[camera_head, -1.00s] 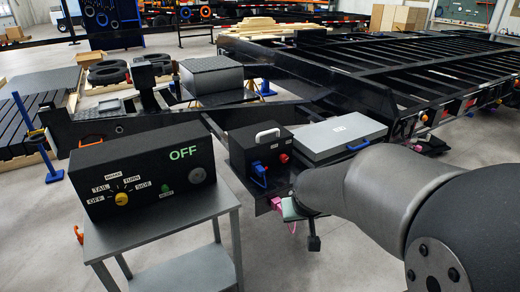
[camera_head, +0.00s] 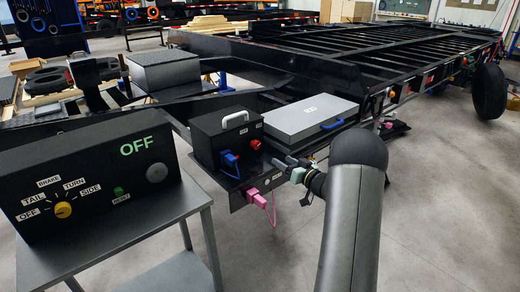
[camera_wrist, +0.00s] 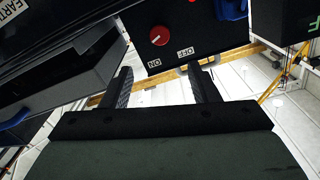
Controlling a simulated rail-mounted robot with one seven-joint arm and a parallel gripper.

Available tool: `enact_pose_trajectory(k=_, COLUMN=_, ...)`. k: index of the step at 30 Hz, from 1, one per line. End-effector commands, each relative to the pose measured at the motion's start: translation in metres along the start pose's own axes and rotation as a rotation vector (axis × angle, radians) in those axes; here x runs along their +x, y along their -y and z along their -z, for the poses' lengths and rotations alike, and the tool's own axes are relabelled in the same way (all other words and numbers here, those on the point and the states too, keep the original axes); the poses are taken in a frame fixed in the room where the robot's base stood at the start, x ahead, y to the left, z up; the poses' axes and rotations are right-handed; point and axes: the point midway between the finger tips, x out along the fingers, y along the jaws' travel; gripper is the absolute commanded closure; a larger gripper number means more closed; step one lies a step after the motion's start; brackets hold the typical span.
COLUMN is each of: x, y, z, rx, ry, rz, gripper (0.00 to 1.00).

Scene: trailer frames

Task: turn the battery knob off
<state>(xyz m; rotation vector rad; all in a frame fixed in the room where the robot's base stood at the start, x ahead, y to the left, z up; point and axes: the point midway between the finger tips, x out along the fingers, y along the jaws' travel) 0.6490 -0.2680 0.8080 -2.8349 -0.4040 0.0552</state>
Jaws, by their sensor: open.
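The battery box (camera_head: 208,138) is black with a light carry handle on top. On its front is a round red knob (camera_head: 255,144), right of a blue connector. In the wrist view the red knob (camera_wrist: 159,35) has a pale mark pointing to the lower left, towards the ON label (camera_wrist: 154,63); the OFF label (camera_wrist: 183,53) is to its right. My gripper (camera_wrist: 159,72) is open and empty, its two dark fingers apart below the knob in the picture and not touching it. My gripper also shows in the head view (camera_head: 288,166), right of the box.
A grey case (camera_head: 311,116) with a blue handle lies right of the box. A pink connector (camera_head: 254,194) hangs below. A black control panel (camera_head: 85,185) with a yellow knob stands on a grey table at left.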

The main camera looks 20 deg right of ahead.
Motion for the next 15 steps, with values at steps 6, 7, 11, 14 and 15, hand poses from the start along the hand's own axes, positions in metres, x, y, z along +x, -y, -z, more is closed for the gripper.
enact_pose_trajectory(k=6, x=0.050, y=0.001, z=-0.001, rx=-0.002, ry=0.000, rz=0.002, gripper=0.45)
enact_pose_trajectory(k=7, x=0.056, y=0.001, z=-0.001, rx=-0.001, ry=0.000, rz=0.001, gripper=0.45)
enact_pose_trajectory(k=11, x=0.085, y=0.001, z=-0.001, rx=-0.002, ry=0.000, rz=0.001, gripper=0.45)
enact_pose_trajectory(k=14, x=0.103, y=0.000, z=-0.001, rx=-0.002, ry=0.000, rz=0.000, gripper=0.45)
enact_pose_trajectory(k=15, x=0.110, y=0.001, z=-0.001, rx=-0.002, ry=-0.001, rz=0.000, gripper=0.45)
